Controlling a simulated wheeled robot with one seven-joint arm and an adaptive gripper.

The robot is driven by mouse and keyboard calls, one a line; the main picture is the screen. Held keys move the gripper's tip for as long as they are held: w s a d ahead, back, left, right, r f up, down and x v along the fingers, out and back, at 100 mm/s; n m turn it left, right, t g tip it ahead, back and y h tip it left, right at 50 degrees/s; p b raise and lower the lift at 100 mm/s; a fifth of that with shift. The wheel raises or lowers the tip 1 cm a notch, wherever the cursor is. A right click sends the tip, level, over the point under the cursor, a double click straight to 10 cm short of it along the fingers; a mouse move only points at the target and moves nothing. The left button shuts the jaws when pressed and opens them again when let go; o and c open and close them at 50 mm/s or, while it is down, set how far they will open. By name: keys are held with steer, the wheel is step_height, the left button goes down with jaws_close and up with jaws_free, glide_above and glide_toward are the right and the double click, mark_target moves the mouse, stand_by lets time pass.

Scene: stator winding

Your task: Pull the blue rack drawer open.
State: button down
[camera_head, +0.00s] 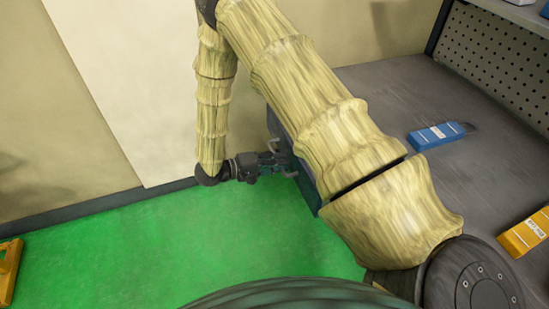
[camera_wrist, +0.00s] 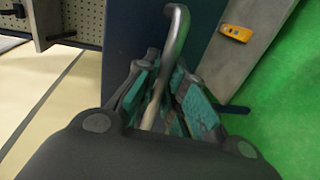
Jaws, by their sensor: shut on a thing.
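The drawer front (camera_wrist: 130,30) is a dark blue panel in the wrist view, with a bent grey metal handle (camera_wrist: 179,25) standing out from it. My gripper (camera_wrist: 166,82) has its teal-padded fingers on both sides of the handle bar and is shut on it. In the head view my gripper (camera_head: 272,164) reaches from the left to the dark blue side of the bench, beside a handle. My own arm covers much of that side there, so I cannot tell how far the drawer stands out.
A grey workbench (camera_head: 375,82) stands at the right with a blue labelled item (camera_head: 436,136) and an orange one (camera_head: 526,232) on top. A pegboard (camera_head: 500,62) rises behind. The green floor (camera_head: 200,250) is open at the lower left, with a yellow object (camera_head: 8,270) at its edge.

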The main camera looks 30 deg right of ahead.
stand_by(0.3)
steer(key=c, duration=1.5)
jaws_free()
steer(key=shift+w+a, duration=0.1)
steer(key=shift+a, duration=0.1)
steer(key=v, duration=1.1)
steer(key=shift+w+a+r, duration=0.1)
steer(key=shift+a, duration=0.25)
